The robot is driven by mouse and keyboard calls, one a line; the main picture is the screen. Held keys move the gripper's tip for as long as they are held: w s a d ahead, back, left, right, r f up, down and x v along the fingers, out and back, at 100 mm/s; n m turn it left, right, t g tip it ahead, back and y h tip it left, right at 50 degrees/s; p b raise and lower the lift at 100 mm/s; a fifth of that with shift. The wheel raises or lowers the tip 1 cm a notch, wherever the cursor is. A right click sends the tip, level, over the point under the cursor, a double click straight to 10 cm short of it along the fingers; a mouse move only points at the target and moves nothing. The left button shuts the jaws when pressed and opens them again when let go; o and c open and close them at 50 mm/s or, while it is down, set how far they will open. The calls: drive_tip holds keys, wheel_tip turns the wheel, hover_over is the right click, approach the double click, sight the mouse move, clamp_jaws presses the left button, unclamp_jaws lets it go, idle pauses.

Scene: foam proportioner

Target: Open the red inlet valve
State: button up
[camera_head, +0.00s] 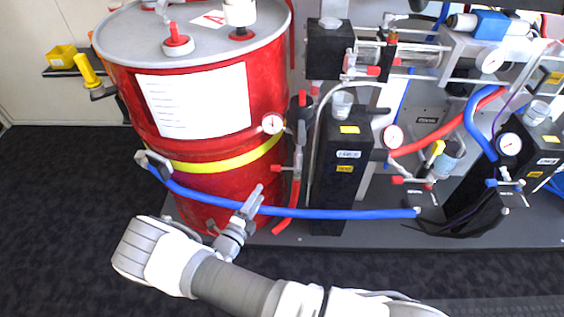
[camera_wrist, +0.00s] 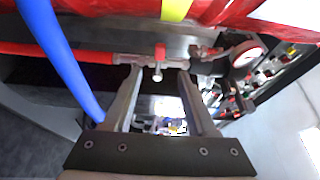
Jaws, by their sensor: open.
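A small red valve handle (camera_wrist: 160,50) shows in the wrist view, on a metal pipe fitting ahead of my gripper (camera_wrist: 159,76). The handle appears between the lines of the two fingertips and slightly beyond them. My fingers are apart, with nothing held between them. In the head view a red handle (camera_head: 281,168) sits on the fitting just right of the red drum, above a red hose (camera_head: 288,212). It is probably the same valve. My gripper (camera_head: 257,196) is below and left of it there, in front of the drum's lower part. Contact with the handle cannot be told.
A blue hose (camera_head: 330,213) runs across the front, close to my gripper; it also crosses the left of the wrist view (camera_wrist: 62,60). The red drum (camera_head: 200,100) stands behind. A gauge (camera_head: 272,124) and black pump block (camera_head: 340,170) are to the right. Dark floor at left is clear.

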sight(277, 166)
drive_tip(key=b+x, duration=0.3)
drive_tip(key=x, duration=1.3)
clamp_jaws()
idle(0.8)
